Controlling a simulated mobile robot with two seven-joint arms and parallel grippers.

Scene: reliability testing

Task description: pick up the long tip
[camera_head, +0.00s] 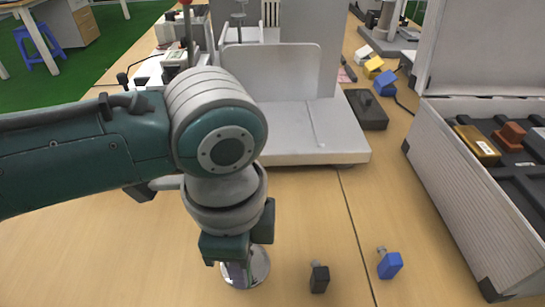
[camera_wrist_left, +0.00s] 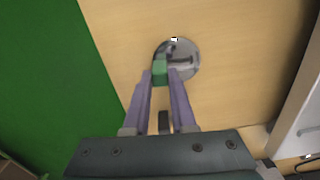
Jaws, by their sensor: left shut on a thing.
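My left gripper (camera_head: 237,272) points straight down over the near table. In the left wrist view its two purple fingers (camera_wrist_left: 160,76) are shut on a small green piece (camera_wrist_left: 160,69), with a grey part beyond it; this appears to be the long tip. The fingers are over a round silver disc (camera_wrist_left: 188,62) on the table, which also shows beside the gripper in the head view (camera_head: 260,265). I cannot tell whether the green piece touches the disc. The gripper hides the green piece in the head view. My right gripper is not in view.
A black-handled tip (camera_head: 319,280) and a blue-handled tip (camera_head: 390,265) stand right of the gripper. An open case (camera_head: 460,215) stands at the right. A grey machine (camera_head: 300,135) is behind my arm. The wooden table between them is mostly clear.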

